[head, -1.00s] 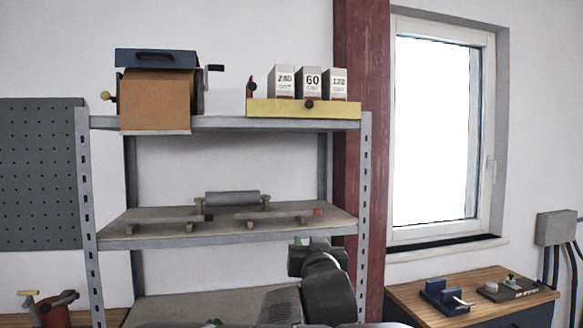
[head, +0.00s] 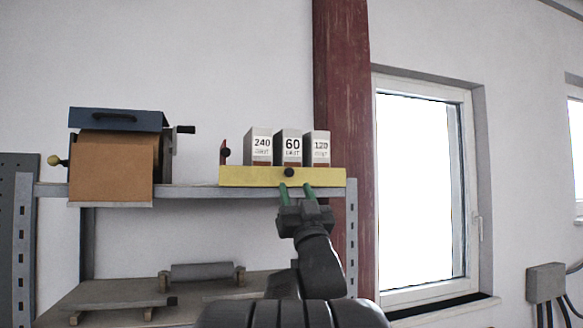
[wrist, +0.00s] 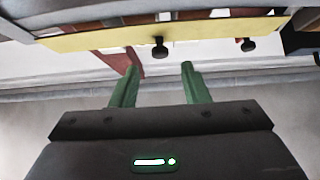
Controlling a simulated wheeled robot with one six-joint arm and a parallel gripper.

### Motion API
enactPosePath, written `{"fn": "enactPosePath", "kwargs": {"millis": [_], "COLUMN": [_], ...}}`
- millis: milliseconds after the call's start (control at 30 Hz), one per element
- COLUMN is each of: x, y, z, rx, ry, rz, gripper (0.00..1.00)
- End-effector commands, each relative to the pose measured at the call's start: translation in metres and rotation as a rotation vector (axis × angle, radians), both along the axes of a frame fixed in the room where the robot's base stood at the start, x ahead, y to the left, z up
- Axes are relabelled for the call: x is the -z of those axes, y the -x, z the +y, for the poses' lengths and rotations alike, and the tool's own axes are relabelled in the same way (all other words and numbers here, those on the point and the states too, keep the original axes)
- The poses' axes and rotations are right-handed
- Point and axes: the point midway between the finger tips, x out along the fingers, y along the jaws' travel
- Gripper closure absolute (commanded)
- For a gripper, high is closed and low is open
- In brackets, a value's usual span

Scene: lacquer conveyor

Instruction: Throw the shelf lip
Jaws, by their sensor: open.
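The yellow shelf lip (head: 255,177) runs along the front edge of the top shelf, upright in front of the grit boxes, with a black knob (head: 289,172) at its middle. A small dark red piece with a black knob (head: 225,153) stands at its left end. My gripper (head: 297,187) is open and empty, its green fingertips just below the lip's knob. In the wrist view the yellow lip (wrist: 95,40) crosses the top, and the knob (wrist: 159,47) shows beyond and between the two green fingers, apart from them.
Three boxes marked 240 (head: 259,147), 60 (head: 289,148) and 120 (head: 317,148) stand behind the lip. A brown and blue cranked machine (head: 112,160) sits left. A red post (head: 340,60) stands close on the right. A roller (head: 202,271) lies on the shelf below.

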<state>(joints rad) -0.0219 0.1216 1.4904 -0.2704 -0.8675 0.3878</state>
Motion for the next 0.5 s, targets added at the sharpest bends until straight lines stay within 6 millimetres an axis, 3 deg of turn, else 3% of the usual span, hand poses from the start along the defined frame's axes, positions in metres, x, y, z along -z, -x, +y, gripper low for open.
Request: {"fn": "enactPosePath", "kwargs": {"millis": [33,200,500], "x": [-0.013,-0.032,-0.042], "y": [-0.008,-0.027,-0.040], "z": [0.003,0.009,0.013], "rx": [-0.001,-0.001,0.001], "ry": [-0.001,0.001,0.001], "rz": [0.000,0.001,0.000], "gripper": [0.58,0.58,0.58]}}
